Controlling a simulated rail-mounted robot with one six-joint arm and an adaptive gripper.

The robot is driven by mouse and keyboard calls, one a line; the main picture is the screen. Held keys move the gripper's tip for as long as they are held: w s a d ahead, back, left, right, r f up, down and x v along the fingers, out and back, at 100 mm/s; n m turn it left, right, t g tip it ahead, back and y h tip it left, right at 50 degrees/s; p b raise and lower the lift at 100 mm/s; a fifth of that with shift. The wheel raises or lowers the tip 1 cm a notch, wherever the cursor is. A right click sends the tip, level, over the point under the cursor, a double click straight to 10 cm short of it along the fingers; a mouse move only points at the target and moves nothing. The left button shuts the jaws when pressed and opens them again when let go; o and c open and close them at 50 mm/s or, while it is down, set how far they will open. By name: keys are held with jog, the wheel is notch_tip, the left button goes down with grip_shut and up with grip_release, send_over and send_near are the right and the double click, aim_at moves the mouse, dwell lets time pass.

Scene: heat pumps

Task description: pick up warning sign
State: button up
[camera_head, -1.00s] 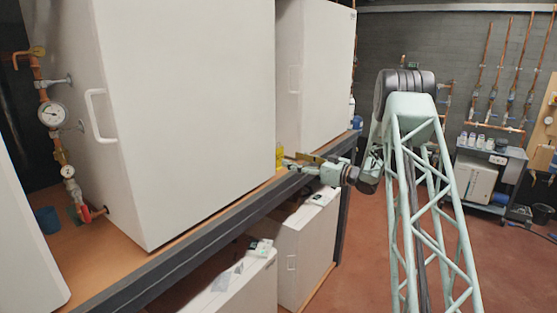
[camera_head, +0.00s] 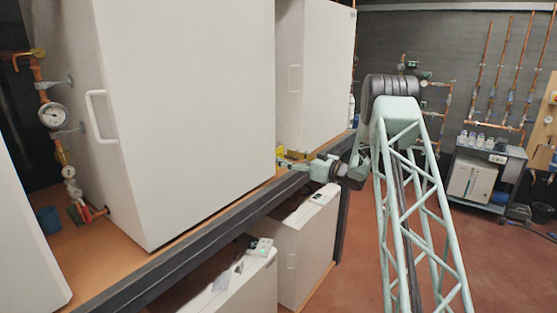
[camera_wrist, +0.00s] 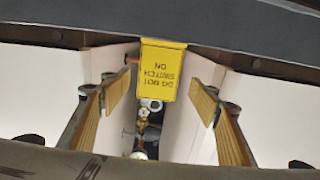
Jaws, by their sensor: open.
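The yellow warning sign (camera_wrist: 162,69) hangs near the dark beam in the wrist view, its black text "DO NOT SWITCH ON" upside down. In the head view a small yellow part of the sign (camera_head: 279,152) shows at the edge of the large white cabinet, which seems to hide the rest. My gripper (camera_wrist: 161,94) is open, with its wood-coloured finger pads left and right of the sign in the picture. The sign appears between or just beyond the fingertips; I cannot tell which. No contact shows. In the head view my gripper (camera_head: 289,161) reaches left, close to the sign.
A large white cabinet (camera_head: 190,110) and a second one (camera_head: 318,75) stand on a shelf with a dark front beam (camera_head: 190,248). White units (camera_head: 300,250) sit below. In the wrist view, pipe fittings (camera_wrist: 146,125) lie in the gap behind the sign.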

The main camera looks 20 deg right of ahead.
aim_at(280, 155)
jog(key=shift+p+x, duration=0.45)
jog(key=shift+x, duration=1.8)
jog(key=shift+d, duration=0.15)
jog(key=shift+c, duration=0.4)
jog(key=c, duration=0.9)
